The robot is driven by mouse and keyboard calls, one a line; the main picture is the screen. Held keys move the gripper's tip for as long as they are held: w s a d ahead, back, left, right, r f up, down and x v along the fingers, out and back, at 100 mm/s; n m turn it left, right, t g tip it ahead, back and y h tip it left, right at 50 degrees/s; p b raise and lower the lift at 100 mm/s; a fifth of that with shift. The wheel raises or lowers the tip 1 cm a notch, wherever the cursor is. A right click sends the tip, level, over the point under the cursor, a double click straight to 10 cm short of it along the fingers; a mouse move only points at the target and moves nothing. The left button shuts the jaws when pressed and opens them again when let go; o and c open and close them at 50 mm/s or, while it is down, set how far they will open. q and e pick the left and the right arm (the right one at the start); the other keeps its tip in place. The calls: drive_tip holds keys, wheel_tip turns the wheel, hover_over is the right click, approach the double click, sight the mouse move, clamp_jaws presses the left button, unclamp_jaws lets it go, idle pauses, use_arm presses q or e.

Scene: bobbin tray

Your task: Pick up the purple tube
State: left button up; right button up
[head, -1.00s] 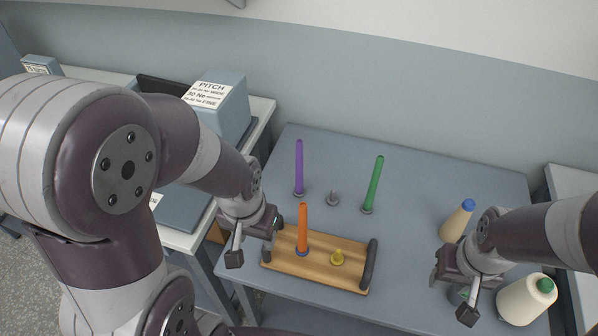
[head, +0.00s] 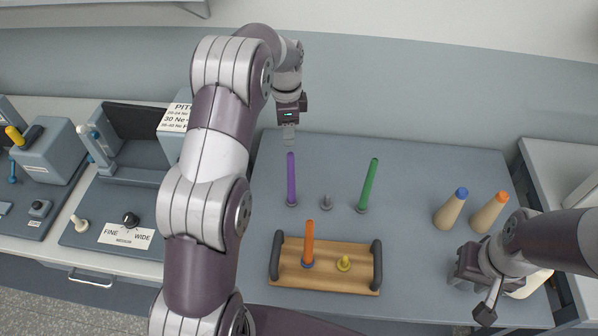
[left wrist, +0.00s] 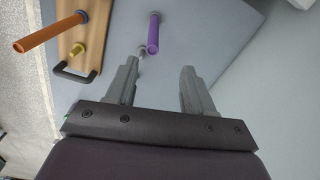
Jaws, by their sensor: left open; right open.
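The purple tube (head: 291,180) stands upright on a small base on the grey table in the head view. It also shows in the left wrist view (left wrist: 153,36), beyond the fingers and a little left of the middle of the gap. My left gripper (head: 288,132) is above the tube's top end, pointing down, open and empty. Its two fingers show apart in the left wrist view (left wrist: 157,75).
A green tube (head: 369,185) stands right of a bare grey peg (head: 328,202). A wooden tray (head: 330,278) with dark handles holds an orange tube (head: 309,243) and a yellow peg (head: 344,263). Cones with blue (head: 452,208) and orange (head: 490,213) tips stand at the right.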

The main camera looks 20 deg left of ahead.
sight(290, 164)
use_arm(q)
drive_tip(key=f+b, duration=0.2)
drive_tip(key=d+f+b, duration=0.1)
drive_tip(key=shift+s+m, duration=0.35)
drive_tip(key=shift+m, duration=0.05)
drive_tip(key=f+b, duration=0.2)
drive_tip(key=f, duration=0.1)
drive_tip(key=a+f+b, duration=0.1)
drive_tip(key=shift+w+f+b, duration=0.35)
drive_tip(key=shift+w+b, duration=0.05)
drive_tip(key=shift+s+d+f+b, duration=0.15)
drive_tip(key=shift+f+b, duration=0.4)
drive_tip(key=shift+f, duration=0.05)
drive_tip(key=shift+s+d+f+b, duration=0.15)
drive_tip(key=shift+f+b, duration=0.4)
drive_tip(key=shift+f, duration=0.05)
drive_tip(key=shift+s+d+f+p, duration=0.2)
drive_tip(key=shift+f+p, duration=0.45)
drive_tip(key=shift+f, duration=0.15)
drive_tip(key=shift+w+a+f, duration=0.15)
drive_tip(key=shift+a+f, duration=0.05)
drive_tip(key=shift+f, duration=0.25)
drive_tip(key=shift+d, duration=0.1)
clamp_jaws()
